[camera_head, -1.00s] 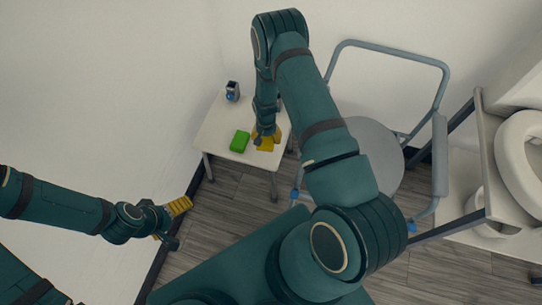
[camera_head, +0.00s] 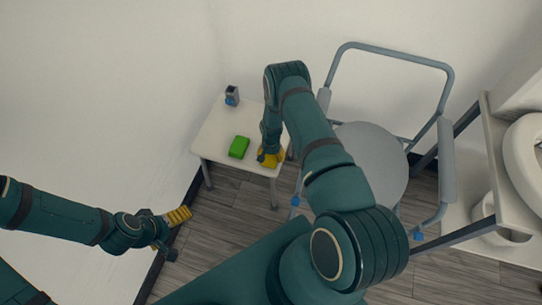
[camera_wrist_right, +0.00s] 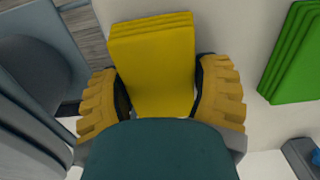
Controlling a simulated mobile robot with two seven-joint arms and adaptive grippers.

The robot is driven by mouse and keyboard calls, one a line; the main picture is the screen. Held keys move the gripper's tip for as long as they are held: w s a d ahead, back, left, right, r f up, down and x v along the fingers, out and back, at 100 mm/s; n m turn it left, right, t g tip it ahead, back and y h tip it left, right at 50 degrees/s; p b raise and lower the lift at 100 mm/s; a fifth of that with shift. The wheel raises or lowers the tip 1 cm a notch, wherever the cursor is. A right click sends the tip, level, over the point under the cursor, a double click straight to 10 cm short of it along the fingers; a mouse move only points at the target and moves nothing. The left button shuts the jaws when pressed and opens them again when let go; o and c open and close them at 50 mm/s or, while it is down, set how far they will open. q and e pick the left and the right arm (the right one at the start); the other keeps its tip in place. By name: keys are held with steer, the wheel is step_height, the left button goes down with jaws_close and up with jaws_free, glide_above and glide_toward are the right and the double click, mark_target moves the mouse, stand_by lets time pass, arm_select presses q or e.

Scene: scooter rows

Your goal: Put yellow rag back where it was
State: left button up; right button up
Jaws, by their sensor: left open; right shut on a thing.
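The folded yellow rag (camera_head: 273,158) is at the near right corner of the small white table (camera_head: 218,133). My right gripper (camera_wrist_right: 158,85) is shut on the yellow rag (camera_wrist_right: 152,60), with one finger on each side of it in the right wrist view. In the head view my right gripper (camera_head: 267,157) partly covers the rag. I cannot tell whether the rag touches the tabletop. My left gripper (camera_head: 178,234) is open and empty, low at the left, away from the table.
A folded green rag (camera_head: 239,147) lies on the table, left of the yellow one. A small grey-and-blue item (camera_head: 232,95) stands at the back corner. A grey commode chair (camera_head: 372,160) stands close on the right, and a toilet (camera_head: 522,160) lies beyond.

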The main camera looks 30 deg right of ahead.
steer(key=shift+f, duration=0.15)
steer(key=o, duration=1.1)
steer(key=shift+o, duration=0.2)
step_height(320, 180, up, 11)
steer(key=p, duration=0.3)
steer(key=s+a+r+n+y, duration=0.2)
steer(key=s+a+r+n, duration=0.2)
steer(key=s+a+r, duration=0.3)
steer(key=s+a+r+n+t+y, duration=0.1)
steer(key=s+a+r+n, duration=0.3)
steer(key=s+a+r, duration=0.4)
steer(key=s+a, duration=0.2)
steer(key=a, duration=0.5)
steer(key=shift+s+r+t+y, duration=0.15)
steer(key=shift+r+t+y, duration=0.15)
steer(key=shift+y, duration=0.1)
